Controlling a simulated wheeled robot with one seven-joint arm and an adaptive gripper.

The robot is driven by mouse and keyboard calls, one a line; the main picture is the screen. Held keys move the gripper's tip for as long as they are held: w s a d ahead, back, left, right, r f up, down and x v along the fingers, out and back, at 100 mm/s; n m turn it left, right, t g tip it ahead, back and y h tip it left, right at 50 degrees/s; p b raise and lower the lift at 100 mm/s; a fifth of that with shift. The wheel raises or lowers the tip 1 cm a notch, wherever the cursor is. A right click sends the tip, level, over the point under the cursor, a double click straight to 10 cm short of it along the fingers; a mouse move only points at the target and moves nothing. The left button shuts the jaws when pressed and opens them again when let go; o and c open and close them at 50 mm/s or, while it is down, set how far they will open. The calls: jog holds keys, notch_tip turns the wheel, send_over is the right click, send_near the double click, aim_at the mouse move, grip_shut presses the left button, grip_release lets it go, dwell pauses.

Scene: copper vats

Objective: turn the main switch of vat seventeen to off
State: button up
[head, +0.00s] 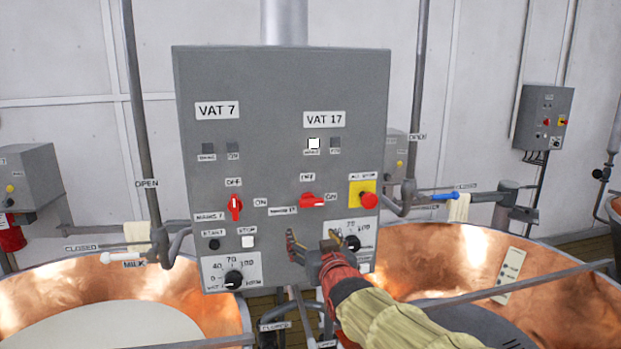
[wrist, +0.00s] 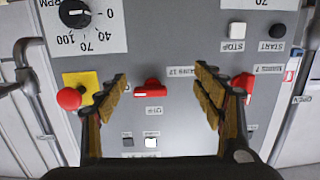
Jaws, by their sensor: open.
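The main switch of vat seventeen (head: 312,200) is a red handle on the right half of the grey panel, under the VAT 17 label (head: 324,119). Its handle lies horizontal, in line with the ON mark (head: 331,196) at its right; OFF is above it. My gripper (head: 311,238) is in front of the panel, below the switch in the head view. In the upside-down wrist view the switch (wrist: 150,88) shows between the open, empty fingers (wrist: 161,76), apart from both. The handle is not touched.
The red vat 7 switch (head: 235,207) stands vertical at the left; a finger partly covers it in the wrist view (wrist: 243,85). A red stop button (head: 369,200) on yellow is at the right. Knobs and push buttons sit below. Copper vats (head: 215,290) flank the panel.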

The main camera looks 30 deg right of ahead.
aim_at(313, 205)
jog(key=shift+t+h, duration=0.4)
jog(key=shift+t, duration=0.3)
jog(key=shift+w+d+r+p, duration=0.6)
jog(key=shift+w+d+r, duration=0.2)
jog(key=shift+w, duration=0.7)
jog(key=shift+w+d+r+p, duration=0.65)
jog(key=shift+w+d+r, duration=0.15)
jog(key=shift+w, duration=0.7)
jog(key=shift+w+d+r+p, duration=0.6)
jog(key=shift+w+d+r, duration=0.15)
jog(key=shift+w, duration=0.75)
jog(key=shift+c, duration=0.7)
jog(key=c, duration=1)
